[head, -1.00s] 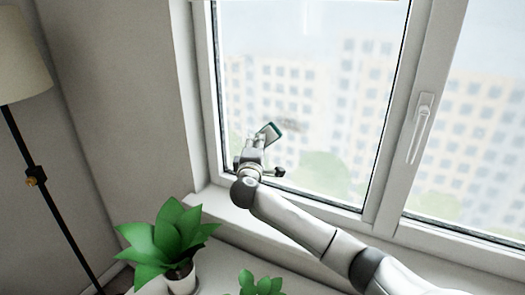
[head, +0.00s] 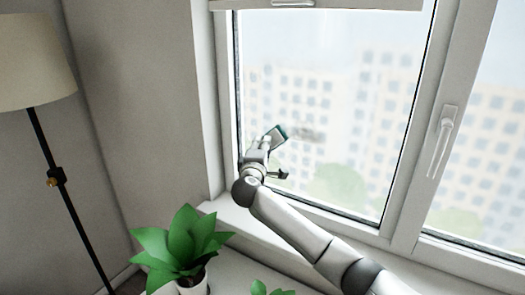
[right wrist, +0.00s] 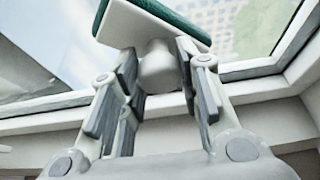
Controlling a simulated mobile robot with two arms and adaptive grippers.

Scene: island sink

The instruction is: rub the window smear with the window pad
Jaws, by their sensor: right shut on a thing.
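The window smear (head: 305,135) is a faint grey smudge on the left pane of the window (head: 330,90). The window pad (head: 276,134) has a pale body and a dark green face. It is tilted and sits just left of the smear in the head view, apart from it there. I cannot tell if it touches the glass. My right gripper (head: 264,149) is shut on the pad's handle. In the right wrist view the fingers (right wrist: 157,66) stand on both sides of the pale knob under the pad (right wrist: 148,22). My left gripper is not in view.
A leafy potted plant (head: 181,245) stands below, left of my right arm, with a second plant (head: 266,288) at the bottom edge. A floor lamp (head: 38,65) stands at the left. The window handle (head: 441,145) is right of the pane.

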